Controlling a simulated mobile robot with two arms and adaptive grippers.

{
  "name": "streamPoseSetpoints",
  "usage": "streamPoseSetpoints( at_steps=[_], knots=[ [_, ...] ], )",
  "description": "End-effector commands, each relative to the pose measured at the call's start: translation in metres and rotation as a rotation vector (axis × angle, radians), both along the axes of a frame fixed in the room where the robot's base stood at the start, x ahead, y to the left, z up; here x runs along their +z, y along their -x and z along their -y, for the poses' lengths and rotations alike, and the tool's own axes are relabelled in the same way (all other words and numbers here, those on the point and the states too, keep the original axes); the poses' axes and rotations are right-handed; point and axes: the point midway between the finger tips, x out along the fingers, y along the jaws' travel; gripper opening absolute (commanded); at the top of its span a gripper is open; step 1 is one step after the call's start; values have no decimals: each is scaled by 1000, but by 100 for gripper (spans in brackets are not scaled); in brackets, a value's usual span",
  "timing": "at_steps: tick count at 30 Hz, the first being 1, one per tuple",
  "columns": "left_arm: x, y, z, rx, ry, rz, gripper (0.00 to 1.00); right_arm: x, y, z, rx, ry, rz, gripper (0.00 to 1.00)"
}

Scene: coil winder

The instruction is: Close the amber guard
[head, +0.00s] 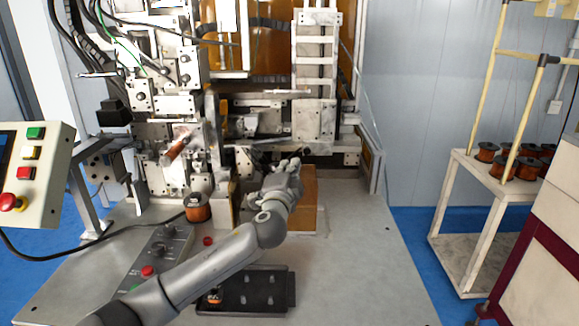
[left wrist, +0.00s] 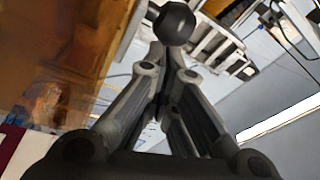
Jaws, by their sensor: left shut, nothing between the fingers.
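An amber panel (head: 309,187), which looks like part of the amber guard, shows low on the machine just behind and right of my left gripper. More amber sheet (head: 272,48) stands upright higher at the back, behind the machine's frame. My left gripper (head: 284,166) is shut and empty in front of the lower amber panel. In the left wrist view, a large translucent amber surface (left wrist: 60,55) fills the left side. A round black knob (left wrist: 174,23) is just beyond the shut fingertips (left wrist: 160,58); I cannot tell whether they touch. My right gripper is not in view.
A copper spool (head: 197,207) stands on the grey bench (head: 360,270) left of my arm. A button strip (head: 160,255) and black pegged tray (head: 270,290) lie in front. A control box (head: 30,172) is at left; a spool cart (head: 462,215) is at right. The bench's right side is clear.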

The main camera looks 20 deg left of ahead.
Motion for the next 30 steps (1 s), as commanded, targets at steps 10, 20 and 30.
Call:
streamPoseSetpoints(
  at_steps=[10,20,30],
  knots=[
    [-2,5,-19,5,0,-3,0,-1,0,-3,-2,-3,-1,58],
    [-2,27,-93,5,-1,-3,0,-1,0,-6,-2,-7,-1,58],
    [0,30,-105,5,0,-1,0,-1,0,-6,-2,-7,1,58]
  ],
)
